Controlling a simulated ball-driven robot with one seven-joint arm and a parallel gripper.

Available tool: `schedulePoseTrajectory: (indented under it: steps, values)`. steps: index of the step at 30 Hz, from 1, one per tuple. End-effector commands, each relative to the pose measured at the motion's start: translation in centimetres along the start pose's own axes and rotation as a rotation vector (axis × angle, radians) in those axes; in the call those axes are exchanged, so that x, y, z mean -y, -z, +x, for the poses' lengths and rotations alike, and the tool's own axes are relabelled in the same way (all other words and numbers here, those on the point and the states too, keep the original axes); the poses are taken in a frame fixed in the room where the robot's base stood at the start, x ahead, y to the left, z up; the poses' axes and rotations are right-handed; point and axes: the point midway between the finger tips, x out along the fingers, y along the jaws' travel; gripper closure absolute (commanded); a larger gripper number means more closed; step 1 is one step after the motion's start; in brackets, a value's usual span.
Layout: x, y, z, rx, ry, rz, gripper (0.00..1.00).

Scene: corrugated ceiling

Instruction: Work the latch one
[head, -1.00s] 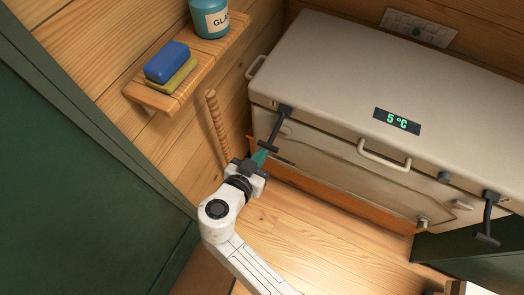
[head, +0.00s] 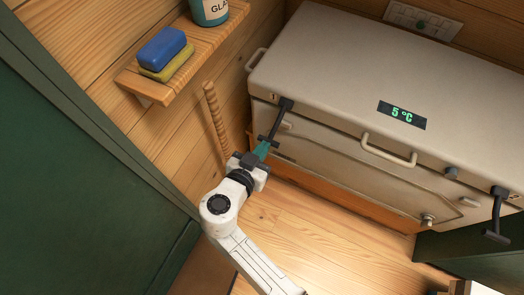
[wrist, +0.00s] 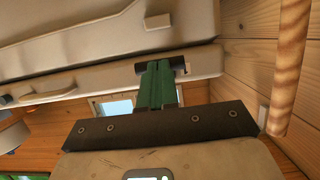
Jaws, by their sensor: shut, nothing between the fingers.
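Latch one (head: 279,119) is a black arm with a crossbar at its lower end. It hangs on the front left of the pale cooler (head: 340,60), beside a small "1" label, and slants down and outward. My gripper (head: 263,149) has teal fingers, shut with nothing between them. Its tips are at the latch's crossbar; I cannot tell if they touch. In the wrist view the green fingers (wrist: 158,84) reach up to a dark bar (wrist: 180,66), which they partly cover. A second black latch (head: 496,215) hangs at the cooler's right.
A wooden shelf (head: 212,38) with a blue block (head: 161,48) on a yellow one and a teal jar (head: 210,12) is above left. A ridged wooden rod (head: 216,122) stands close left of my gripper. A green panel (head: 80,170) fills the left. Wood floor lies below.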

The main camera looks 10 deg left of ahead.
Motion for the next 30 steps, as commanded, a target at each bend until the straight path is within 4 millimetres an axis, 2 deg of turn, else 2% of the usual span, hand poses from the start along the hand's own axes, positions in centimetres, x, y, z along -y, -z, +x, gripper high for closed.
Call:
schedulePoseTrajectory:
  steps: [1, 6, 30]
  values:
    - [0.0, -1.0, 0.4, -0.014, -0.001, 0.001, 1.0]
    - [-0.1, -2.1, 1.1, -0.077, -0.002, 0.002, 1.0]
    - [-0.1, -5.4, 4.3, -0.402, -0.003, 0.002, 1.0]
